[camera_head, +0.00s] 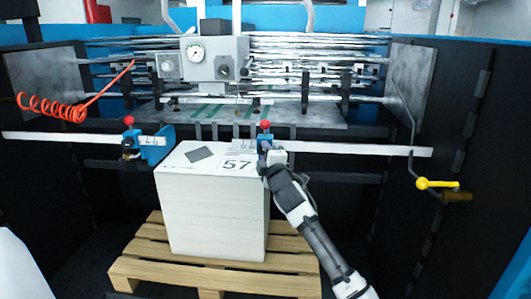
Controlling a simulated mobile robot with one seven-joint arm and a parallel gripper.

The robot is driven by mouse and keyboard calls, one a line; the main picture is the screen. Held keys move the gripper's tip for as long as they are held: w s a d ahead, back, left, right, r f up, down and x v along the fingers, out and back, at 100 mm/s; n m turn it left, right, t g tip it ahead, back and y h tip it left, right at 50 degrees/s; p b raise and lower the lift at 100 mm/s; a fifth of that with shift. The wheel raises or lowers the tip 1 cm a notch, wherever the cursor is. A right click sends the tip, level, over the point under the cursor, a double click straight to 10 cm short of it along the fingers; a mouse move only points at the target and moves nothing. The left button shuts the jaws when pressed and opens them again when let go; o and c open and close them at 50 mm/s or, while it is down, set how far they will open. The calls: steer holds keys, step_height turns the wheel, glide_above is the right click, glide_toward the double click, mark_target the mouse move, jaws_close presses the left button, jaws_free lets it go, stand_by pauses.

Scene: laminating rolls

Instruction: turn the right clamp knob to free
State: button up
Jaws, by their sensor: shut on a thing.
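The right clamp (262,137) is a blue block with a red-topped pin, on the long pale rail above the right edge of the paper stack. My gripper (268,148) reaches up from the lower right to the front of this clamp. It is shut on the right clamp knob, which the gripper hides. I cannot tell which way the knob is turned. The left clamp (153,150) is a similar blue block with a red-topped pin (129,121) and a dark knob at its front, near the stack's left edge.
A tall white stack (215,215) marked 57 stands on a wooden pallet (140,270), close under the clamps. A yellow-handled crank (437,184) hangs at the right. A coiled orange hose (60,108) is at the left. Dark panels flank both sides.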

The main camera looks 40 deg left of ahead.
stand_by(0.3)
steer(key=o, duration=1)
steer(key=shift+c, duration=0.2)
steer(key=b+v, duration=0.5)
steer(key=v, duration=0.9)
steer(key=shift+a, duration=0.1)
